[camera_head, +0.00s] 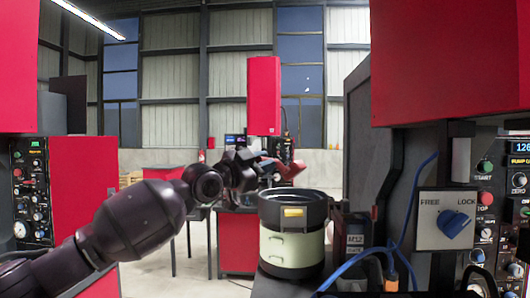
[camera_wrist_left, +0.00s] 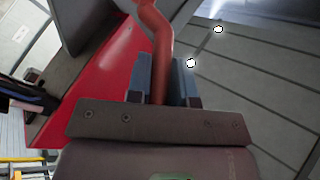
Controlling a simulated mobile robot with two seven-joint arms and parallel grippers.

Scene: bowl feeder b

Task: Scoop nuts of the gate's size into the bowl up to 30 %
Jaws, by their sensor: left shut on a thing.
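My left gripper (camera_head: 258,172) is raised just above and behind the left side of the feeder bowl (camera_head: 291,247), a cream drum with a black rim and a yellow tag. It is shut on a red scoop (camera_head: 284,168), whose head sticks out to the right over the bowl's far rim. In the left wrist view the scoop's red handle (camera_wrist_left: 160,50) stands between the blue-grey fingers (camera_wrist_left: 160,85). The inside of the scoop cannot be seen. A dark box marked M12 (camera_head: 355,240) stands right of the bowl. No nuts are visible. My right gripper is out of view.
A FREE/LOCK switch (camera_head: 447,220) with a blue knob is on the machine at right, beside START, STOP and ZERO controls. A red cabinet with a panel (camera_head: 31,190) stands at left.

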